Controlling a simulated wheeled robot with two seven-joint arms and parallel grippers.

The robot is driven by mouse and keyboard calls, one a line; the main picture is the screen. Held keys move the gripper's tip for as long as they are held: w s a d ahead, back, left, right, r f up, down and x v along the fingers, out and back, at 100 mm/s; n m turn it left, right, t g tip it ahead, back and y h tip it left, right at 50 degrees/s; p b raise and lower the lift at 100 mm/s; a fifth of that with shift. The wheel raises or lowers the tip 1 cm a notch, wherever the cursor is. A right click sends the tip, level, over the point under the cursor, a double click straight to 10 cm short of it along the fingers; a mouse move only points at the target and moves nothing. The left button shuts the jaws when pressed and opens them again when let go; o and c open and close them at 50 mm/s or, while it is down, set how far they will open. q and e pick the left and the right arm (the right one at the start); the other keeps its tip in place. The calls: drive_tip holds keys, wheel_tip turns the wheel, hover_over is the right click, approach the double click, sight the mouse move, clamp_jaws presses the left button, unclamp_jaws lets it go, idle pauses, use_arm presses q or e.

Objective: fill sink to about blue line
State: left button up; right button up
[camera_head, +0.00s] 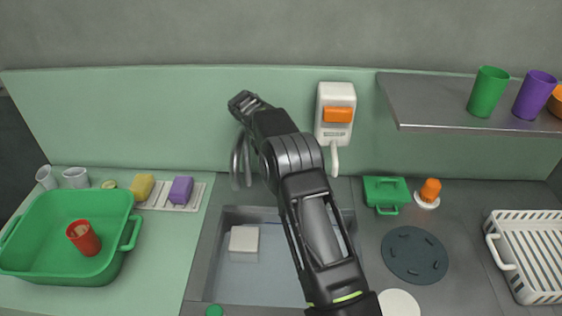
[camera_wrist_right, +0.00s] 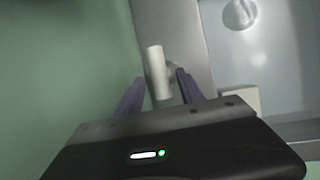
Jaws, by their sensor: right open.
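The sink (camera_head: 262,283) is a grey basin in the counter, partly hidden by my right arm. The grey faucet (camera_head: 236,165) stands behind the sink, partly covered by my arm. My right gripper (camera_head: 243,104) is above the faucet. In the right wrist view, my open gripper (camera_wrist_right: 160,82) has its fingers on either side of a pale cylindrical faucet part (camera_wrist_right: 155,68); contact is unclear. My left gripper is not in view.
A white dispenser (camera_head: 335,96) with an orange button hangs on the wall right of my arm. A green tub (camera_head: 38,222) holding a red cup (camera_head: 83,238) is at left. A shelf (camera_head: 430,105) with cups and a white rack (camera_head: 535,225) are at right.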

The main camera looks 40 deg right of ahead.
wheel_tip(320, 180, up, 5)
drive_tip(key=shift+f+b, duration=0.1)
drive_tip(key=shift+b, duration=0.45)
wheel_tip(320, 180, up, 4)
drive_tip(key=shift+f+p, duration=0.1)
drive_tip(key=shift+p, duration=0.7)
drive_tip(key=shift+r+p, duration=0.5)
drive_tip(key=shift+r, duration=0.1)
drive_tip(key=shift+a+f, duration=0.1)
